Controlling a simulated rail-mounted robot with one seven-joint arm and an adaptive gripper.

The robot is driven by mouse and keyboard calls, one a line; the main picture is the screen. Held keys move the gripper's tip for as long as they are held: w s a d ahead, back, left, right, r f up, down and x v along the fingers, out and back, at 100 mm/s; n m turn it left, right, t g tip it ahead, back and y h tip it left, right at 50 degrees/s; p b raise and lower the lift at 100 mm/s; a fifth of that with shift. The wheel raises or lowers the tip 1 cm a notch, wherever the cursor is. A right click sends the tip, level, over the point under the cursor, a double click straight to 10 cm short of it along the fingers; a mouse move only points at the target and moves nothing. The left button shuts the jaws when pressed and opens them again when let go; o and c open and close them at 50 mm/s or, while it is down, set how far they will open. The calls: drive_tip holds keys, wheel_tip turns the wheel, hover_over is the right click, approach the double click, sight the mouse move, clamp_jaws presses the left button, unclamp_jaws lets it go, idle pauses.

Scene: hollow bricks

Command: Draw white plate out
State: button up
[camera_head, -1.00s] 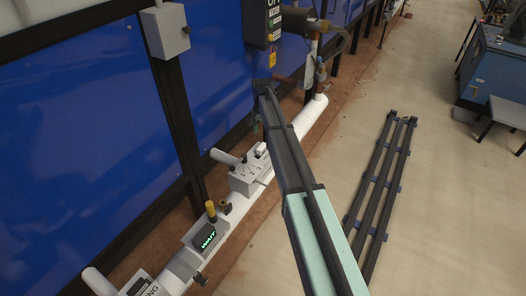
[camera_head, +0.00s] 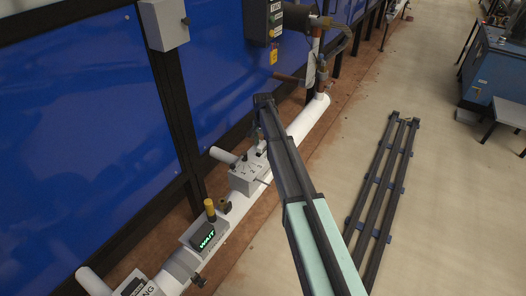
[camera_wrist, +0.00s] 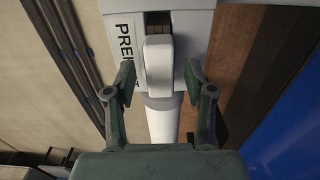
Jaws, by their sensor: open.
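In the wrist view, a white plate (camera_wrist: 158,65) with rounded corners sticks out of a pale grey housing (camera_wrist: 194,22), below a dark slot. I take this to be the task's plate. My gripper (camera_wrist: 160,76) is open, with one green-grey finger on each side of the plate and a visible gap to both. How far the fingers are from it in depth I cannot tell. In the head view my arm hides part of this area, and the plate and gripper cannot be made out clearly.
A white pipe (camera_head: 299,122) runs along the blue wall (camera_head: 80,130). It carries a white box with levers (camera_head: 246,176) and a unit with a green WAIT display (camera_head: 206,238). Dark rails (camera_head: 384,185) lie on the open floor at right.

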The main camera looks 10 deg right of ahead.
drive_tip(key=shift+f, duration=0.5)
idle(0.4)
clamp_jaws()
